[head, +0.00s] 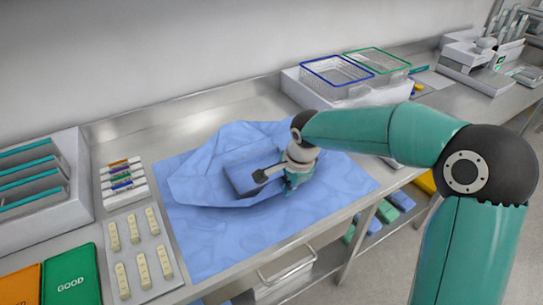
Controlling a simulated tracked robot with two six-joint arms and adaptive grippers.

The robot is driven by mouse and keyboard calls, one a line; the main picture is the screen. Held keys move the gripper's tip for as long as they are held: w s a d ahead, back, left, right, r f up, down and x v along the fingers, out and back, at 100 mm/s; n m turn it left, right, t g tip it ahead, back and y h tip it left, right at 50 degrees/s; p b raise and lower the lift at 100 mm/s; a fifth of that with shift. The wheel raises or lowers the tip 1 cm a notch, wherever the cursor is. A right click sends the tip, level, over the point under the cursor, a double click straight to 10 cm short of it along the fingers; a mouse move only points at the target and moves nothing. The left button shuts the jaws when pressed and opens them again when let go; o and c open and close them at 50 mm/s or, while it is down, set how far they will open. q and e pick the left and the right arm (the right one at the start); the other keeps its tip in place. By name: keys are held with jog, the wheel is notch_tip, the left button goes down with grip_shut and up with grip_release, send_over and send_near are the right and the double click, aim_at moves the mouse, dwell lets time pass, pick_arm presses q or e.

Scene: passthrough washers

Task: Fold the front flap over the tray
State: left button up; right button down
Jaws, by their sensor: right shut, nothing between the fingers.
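A blue wrap sheet (215,243) lies spread on the steel counter, with its back part and left side raised in folds. The front part of the sheet lies mostly flat toward the counter's front edge. My right gripper (262,176) is at the middle of the sheet, by the right side of the box-like shape. It is shut and holds nothing. Part of it is hidden behind its own wrist. My left gripper is not in view.
A grey tray of beige strips (150,287) and a rack of coloured labels (124,183) stand left of the sheet. A green GOOD card (70,278) lies further left. Wire baskets with blue (337,92) and green (388,66) rims stand at the back right.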

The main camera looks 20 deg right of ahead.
aim_at(280, 192)
jog(key=w, duration=0.1)
jog(key=w+p, duration=0.1)
jog(key=shift+w+r, duration=0.3)
jog(key=shift+w+a+r+p, duration=0.15)
jog(key=shift+w+r+p, duration=0.1)
jog(key=shift+w+p, duration=0.35)
jog(key=shift+s+p+v, duration=0.15)
jog(key=shift+p+v, duration=0.4)
jog(key=shift+v, duration=1)
jog(key=shift+s+p+v, duration=0.15)
jog(key=shift+p+v, duration=0.4)
jog(key=shift+v, duration=1)
jog(key=shift+f, duration=0.1)
